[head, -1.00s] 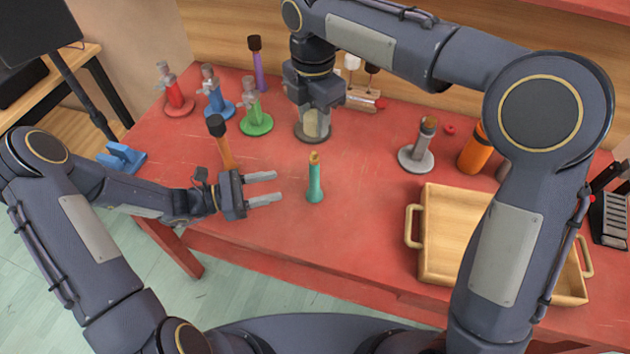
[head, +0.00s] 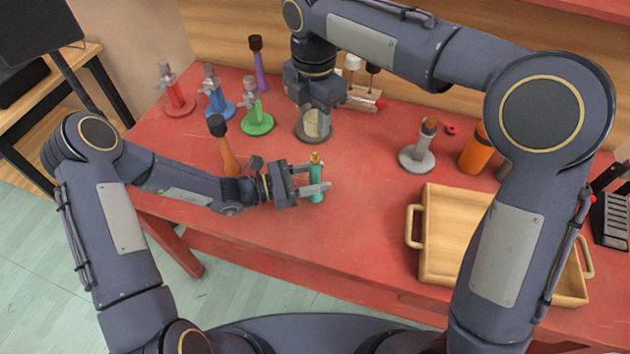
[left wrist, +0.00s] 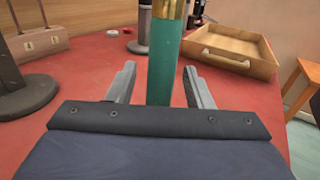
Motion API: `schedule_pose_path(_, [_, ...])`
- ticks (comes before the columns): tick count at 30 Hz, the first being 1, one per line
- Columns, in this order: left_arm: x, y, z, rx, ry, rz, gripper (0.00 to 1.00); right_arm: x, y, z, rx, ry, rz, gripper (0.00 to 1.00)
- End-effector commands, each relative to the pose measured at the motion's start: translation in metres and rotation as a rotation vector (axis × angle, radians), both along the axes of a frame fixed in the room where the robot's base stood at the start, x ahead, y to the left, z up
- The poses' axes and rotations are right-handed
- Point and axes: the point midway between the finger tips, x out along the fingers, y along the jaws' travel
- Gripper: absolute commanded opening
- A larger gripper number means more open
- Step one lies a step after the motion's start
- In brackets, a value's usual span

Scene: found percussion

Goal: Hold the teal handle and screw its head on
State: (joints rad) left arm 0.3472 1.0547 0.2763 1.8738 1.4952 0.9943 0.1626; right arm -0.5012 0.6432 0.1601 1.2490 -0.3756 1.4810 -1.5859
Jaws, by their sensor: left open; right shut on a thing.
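The teal handle (head: 316,171) stands upright on the red table with a brass-coloured top end. My left gripper (head: 315,178) is open, with one finger on each side of the handle. The left wrist view shows the teal handle (left wrist: 163,72) between the two fingers (left wrist: 160,88), with gaps on both sides. My right gripper (head: 316,108) is shut on a pale thing (head: 317,124) above a dark round base (head: 313,139) farther back. The gripper hides most of that thing, so I cannot tell whether it is a head.
Red, blue and green stands (head: 257,122) are at the back left. An orange-handled mallet (head: 226,155) stands behind my left wrist. A grey stand (head: 417,158), an orange cylinder (head: 474,154) and a wooden tray (head: 428,258) are to the right. The table in front of the handle is clear.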

Motion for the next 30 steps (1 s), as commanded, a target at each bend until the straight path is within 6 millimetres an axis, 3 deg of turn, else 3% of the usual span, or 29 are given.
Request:
schedule_pose_path(3, [0.000,0.000,0.000,0.000,0.000,0.000,0.44,0.000,0.000,0.000,0.000,0.000,0.000,0.14])
schedule_pose_path(13, [0.000,0.000,0.000,0.000,0.000,0.000,0.01,0.000,0.000,0.000,0.000,0.000,0.000,0.14])
schedule_pose_path(20, [0.000,0.000,0.000,0.000,0.000,0.000,0.00,0.000,0.000,-0.002,-0.001,0.001,0.000,0.14])
schedule_pose_path(30, [0.000,0.000,0.000,0.000,0.000,0.000,0.00,0.000,0.000,-0.046,-0.001,0.003,-0.001,0.14])
